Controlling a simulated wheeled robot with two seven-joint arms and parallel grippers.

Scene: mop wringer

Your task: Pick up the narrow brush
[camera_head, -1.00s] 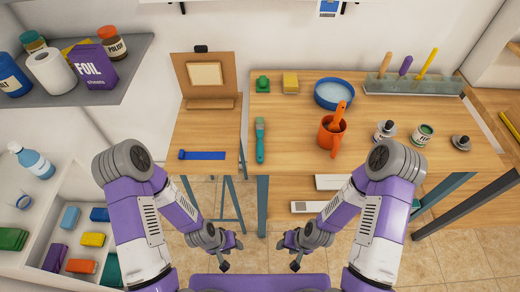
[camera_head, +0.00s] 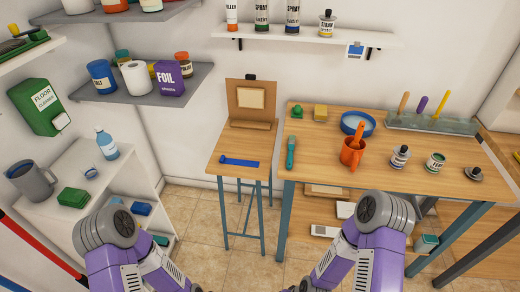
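A teal brush-like tool (camera_head: 291,152) lies on the left part of the wooden workbench (camera_head: 330,172), its handle towards the front edge. Three slim handles, orange (camera_head: 403,103), purple (camera_head: 421,105) and yellow (camera_head: 440,104), stand tilted in a glass-like rack (camera_head: 430,123) at the back right. An orange handle (camera_head: 358,134) sticks out of an orange mug (camera_head: 352,153). I cannot tell for sure which is the narrow brush; the lower ends in rack and mug are hidden. Both my grippers are below the picture's bottom edge; only my arm links show.
A small stand (camera_head: 225,165) with a blue strip (camera_head: 239,162) is left of the bench. A blue bowl (camera_head: 357,123), a tin (camera_head: 434,162) and bottles share the bench. Shelves with containers (camera_head: 135,95) line the left wall. Open floor (camera_head: 200,215) lies left of the stand.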

